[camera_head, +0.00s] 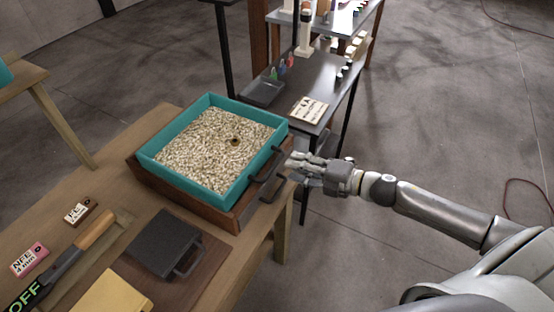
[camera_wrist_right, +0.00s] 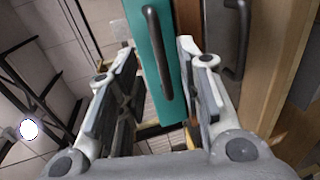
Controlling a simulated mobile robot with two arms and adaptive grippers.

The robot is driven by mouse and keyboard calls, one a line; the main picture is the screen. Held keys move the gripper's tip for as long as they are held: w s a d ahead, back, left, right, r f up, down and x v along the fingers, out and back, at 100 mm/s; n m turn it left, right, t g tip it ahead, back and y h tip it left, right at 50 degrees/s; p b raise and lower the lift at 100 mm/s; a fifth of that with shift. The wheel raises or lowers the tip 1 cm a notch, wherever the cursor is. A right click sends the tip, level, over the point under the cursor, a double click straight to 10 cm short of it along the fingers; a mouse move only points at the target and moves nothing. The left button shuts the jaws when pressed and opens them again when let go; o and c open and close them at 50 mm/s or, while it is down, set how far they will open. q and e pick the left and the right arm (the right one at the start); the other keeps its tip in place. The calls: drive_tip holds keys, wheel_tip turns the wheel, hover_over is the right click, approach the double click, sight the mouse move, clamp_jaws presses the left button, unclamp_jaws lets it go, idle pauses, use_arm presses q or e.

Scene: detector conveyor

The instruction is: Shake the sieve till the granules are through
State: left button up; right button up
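The sieve (camera_head: 165,162) is a teal square box filled with pale granules (camera_head: 215,150), with a small dark ring-like spot among them. It sits on a brown wooden box (camera_head: 160,188) at the table's right edge. A dark bar handle (camera_head: 268,164) stands out from its right wall. My right gripper (camera_head: 291,165) is open just right of this handle. In the right wrist view, the teal wall and the handle (camera_wrist_right: 158,55) show between the spread fingers, with no finger visibly closed on the handle. Whatever is under the granules is hidden. My left gripper is out of view.
A second dark handle (camera_head: 273,188) sits just below, on the wooden box. On the wooden table lie a dark plate with a handle (camera_head: 165,243), a wooden-handled tool (camera_head: 95,230), small labelled blocks and a yellow slab (camera_head: 112,294). A dark shelf table (camera_head: 320,80) stands behind.

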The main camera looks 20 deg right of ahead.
sight(277, 160)
drive_tip(key=p+x, duration=0.1)
drive_tip(key=x, duration=0.4)
drive_tip(key=shift+w+a+r+p, duration=0.1)
drive_tip(key=shift+w+r+p, duration=0.05)
drive_tip(key=shift+p, duration=0.15)
drive_tip(key=shift+x, duration=0.75)
clamp_jaws()
